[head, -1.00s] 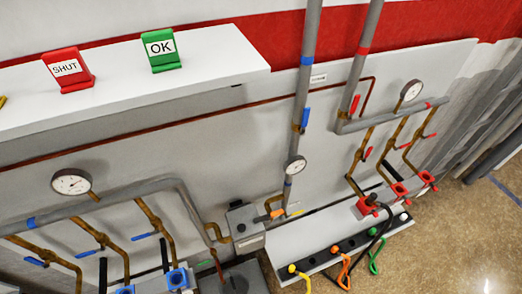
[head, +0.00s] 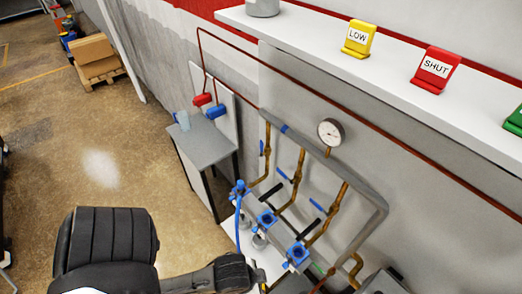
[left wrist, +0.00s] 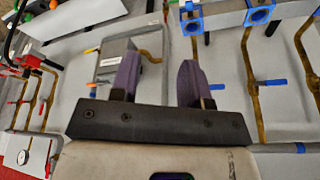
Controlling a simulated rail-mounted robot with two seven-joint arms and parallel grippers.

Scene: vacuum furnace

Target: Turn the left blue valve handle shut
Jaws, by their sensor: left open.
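Several blue lever handles sit on brass pipes below a grey header pipe in the head view. The leftmost blue valve handle (head: 262,148) lies roughly along its upright pipe. The middle handle (head: 283,173) and the right handle (head: 318,205) stand slanted across theirs. My left gripper (left wrist: 157,75) is open and empty in the left wrist view, its purple fingers apart. A blue handle (left wrist: 270,83) shows to the right of the fingers, clear of them. In the head view my left arm comes in at the bottom, below the valves; its fingers are hard to make out. My right gripper is out of view.
A dial gauge (head: 331,132) stands on the header pipe. A shelf (head: 390,70) above holds a yellow LOW sign (head: 358,38) and a red SHUT sign (head: 435,68). A small grey table (head: 205,145) stands left of the valves. Floor further left is open.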

